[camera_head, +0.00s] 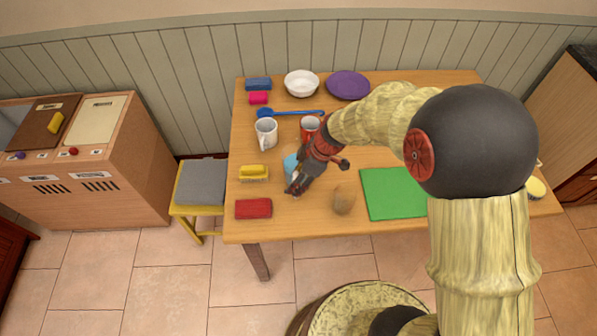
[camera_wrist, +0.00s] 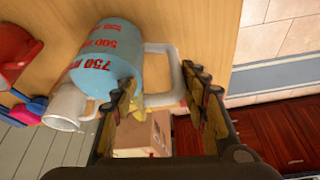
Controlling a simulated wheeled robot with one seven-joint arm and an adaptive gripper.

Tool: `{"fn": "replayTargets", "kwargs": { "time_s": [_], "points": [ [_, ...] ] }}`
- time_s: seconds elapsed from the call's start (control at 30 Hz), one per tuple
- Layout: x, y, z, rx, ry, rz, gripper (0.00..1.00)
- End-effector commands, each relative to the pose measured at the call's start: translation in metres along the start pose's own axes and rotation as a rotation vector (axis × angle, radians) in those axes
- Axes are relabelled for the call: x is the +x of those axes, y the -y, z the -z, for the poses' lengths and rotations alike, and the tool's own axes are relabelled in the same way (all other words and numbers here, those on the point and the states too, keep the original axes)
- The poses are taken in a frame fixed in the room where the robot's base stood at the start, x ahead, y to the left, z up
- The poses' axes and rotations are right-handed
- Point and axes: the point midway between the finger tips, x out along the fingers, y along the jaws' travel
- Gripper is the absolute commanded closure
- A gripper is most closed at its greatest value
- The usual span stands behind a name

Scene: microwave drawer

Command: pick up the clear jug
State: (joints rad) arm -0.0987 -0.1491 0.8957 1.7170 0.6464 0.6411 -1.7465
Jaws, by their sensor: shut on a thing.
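The clear jug (camera_wrist: 108,55) looks light blue, with red volume marks and a pale handle (camera_wrist: 176,70). In the wrist view it fills the upper left, and its handle reaches between my gripper's fingers (camera_wrist: 168,100). My gripper is shut on the jug at its handle. In the head view my gripper (camera_head: 296,186) is over the left part of the table. Only a small blue patch of the jug (camera_head: 290,164) shows there, the rest hidden by my gripper and wrist. I cannot tell whether the jug touches the table.
On the wooden table (camera_head: 290,222), a white mug (camera_head: 266,132) and red mug (camera_head: 310,127) stand behind the jug. A yellow sponge (camera_head: 253,171) and red block (camera_head: 253,208) lie left. A brown round object (camera_head: 343,199) and green board (camera_head: 393,193) are right.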

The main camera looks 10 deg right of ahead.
Motion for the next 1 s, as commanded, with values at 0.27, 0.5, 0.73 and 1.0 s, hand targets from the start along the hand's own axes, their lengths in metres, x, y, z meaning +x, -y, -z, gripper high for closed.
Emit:
{"fn": "replayTargets", "kwargs": {
  "time_s": [0.27, 0.5, 0.73, 1.0],
  "points": [
    [0.002, 0.0026, -0.0012, 0.001, 0.001, 0.006, 0.9],
    [0.0024, 0.0032, -0.0015, 0.001, 0.002, 0.008, 1.0],
    [0.0028, 0.0036, -0.0018, 0.002, 0.002, 0.009, 1.0],
    [0.0001, 0.0026, -0.0003, 0.001, 0.001, 0.006, 1.0]
  ]
}}
